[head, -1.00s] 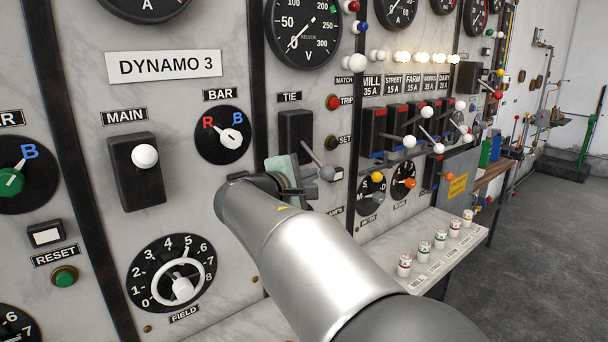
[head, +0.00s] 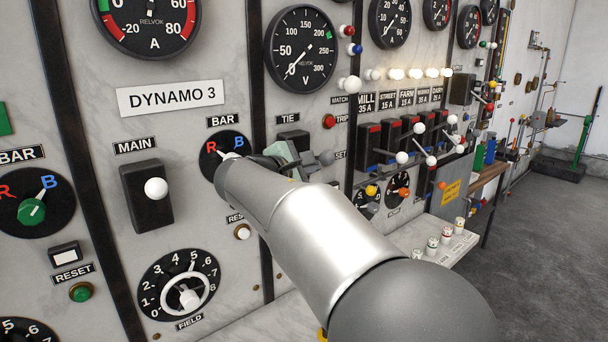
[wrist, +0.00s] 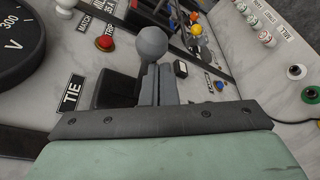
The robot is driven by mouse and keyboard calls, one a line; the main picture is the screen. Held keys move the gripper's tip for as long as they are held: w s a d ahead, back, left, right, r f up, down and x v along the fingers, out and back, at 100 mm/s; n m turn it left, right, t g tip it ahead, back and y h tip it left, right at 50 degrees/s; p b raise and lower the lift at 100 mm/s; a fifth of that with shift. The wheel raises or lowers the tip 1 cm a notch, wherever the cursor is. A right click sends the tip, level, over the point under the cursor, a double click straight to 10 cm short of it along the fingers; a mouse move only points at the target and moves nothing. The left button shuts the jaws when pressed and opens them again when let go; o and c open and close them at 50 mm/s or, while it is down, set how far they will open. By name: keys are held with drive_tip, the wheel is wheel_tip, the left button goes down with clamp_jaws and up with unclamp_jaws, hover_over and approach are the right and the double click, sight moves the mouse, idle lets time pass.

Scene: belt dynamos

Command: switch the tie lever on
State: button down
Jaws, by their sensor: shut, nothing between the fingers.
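The tie lever has a grey ball knob (head: 327,158) and a black base (head: 293,138) under the TIE label (head: 288,118). In the head view my arm hides most of the base and shaft. The knob now stands level with the SET label. My gripper (head: 296,158) is at the lever, just left of the knob. In the wrist view the fingers (wrist: 160,85) are shut together, close beside the lever's knob (wrist: 151,42) and base (wrist: 117,87).
The red TRIP button (head: 329,121) is above right of the lever. The DYNAMO 3 main lever (head: 156,188) and the red-blue BAR selector (head: 211,158) are to the left. Feeder switches (head: 391,143) with white knobs stick out to the right.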

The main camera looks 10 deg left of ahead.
drive_tip(key=b+v, duration=0.4)
drive_tip(key=v, duration=1.3)
drive_tip(key=shift+s, duration=0.1)
drive_tip(key=d+f+m+g, duration=0.35)
drive_tip(key=d+f, duration=0.55)
drive_tip(key=d, duration=0.3)
drive_tip(key=d+f+m+g, duration=0.3)
drive_tip(key=d+f+g, duration=0.2)
drive_tip(key=d+f, duration=0.45)
drive_tip(key=s+d+f+m+g+y, duration=0.2)
drive_tip(key=s+d+f+m, duration=0.4)
drive_tip(key=s, duration=0.4)
drive_tip(key=s+d+f+m+g+y, duration=0.3)
drive_tip(key=s+d+f+m, duration=0.3)
drive_tip(key=s+f, duration=0.4)
drive_tip(key=shift+s+d+f+m+y, duration=0.2)
drive_tip(key=shift+d+m+y, duration=0.2)
drive_tip(key=shift+m+y, duration=0.4)
